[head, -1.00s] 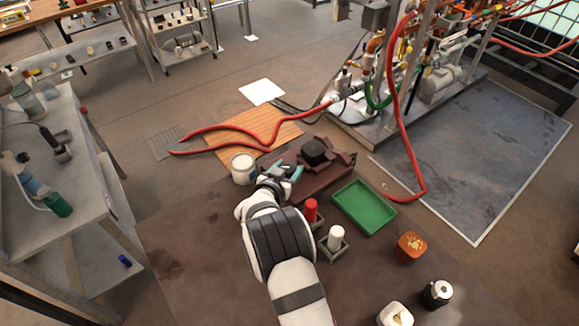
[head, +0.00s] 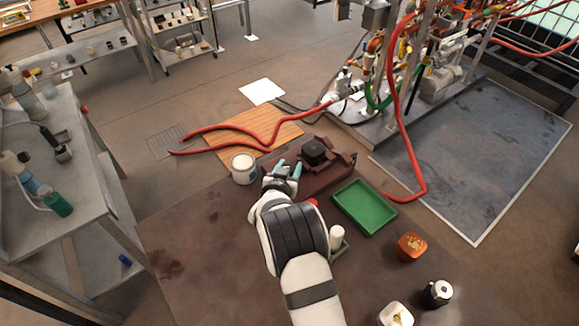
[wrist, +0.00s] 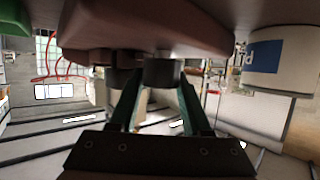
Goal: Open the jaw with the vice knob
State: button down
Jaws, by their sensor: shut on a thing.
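The vice (head: 328,178) is a reddish-brown block with raised jaws at the far edge of the brown table. It fills the top of the wrist view (wrist: 150,28). A dark block (head: 314,150) sits at its jaws. The vice knob (wrist: 163,70) is a dark round cylinder under the vice body in the wrist view. My gripper (head: 283,167) is at the left end of the vice, its teal fingers pointing away from me. In the wrist view its fingers (wrist: 160,100) are closed on the knob from both sides. The knob is hidden in the head view.
A white can (head: 244,169) stands close left of my gripper. A green tray (head: 364,207) lies right of the vice. A white-topped bottle (head: 337,237) and an orange container (head: 411,246) stand nearer me. The table's left part is clear.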

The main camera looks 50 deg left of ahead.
jog(key=shift+n+g+y, duration=0.6)
jog(key=shift+n+y, duration=0.1)
jog(key=shift+n, duration=0.1)
jog(key=c, duration=0.6)
grip_release()
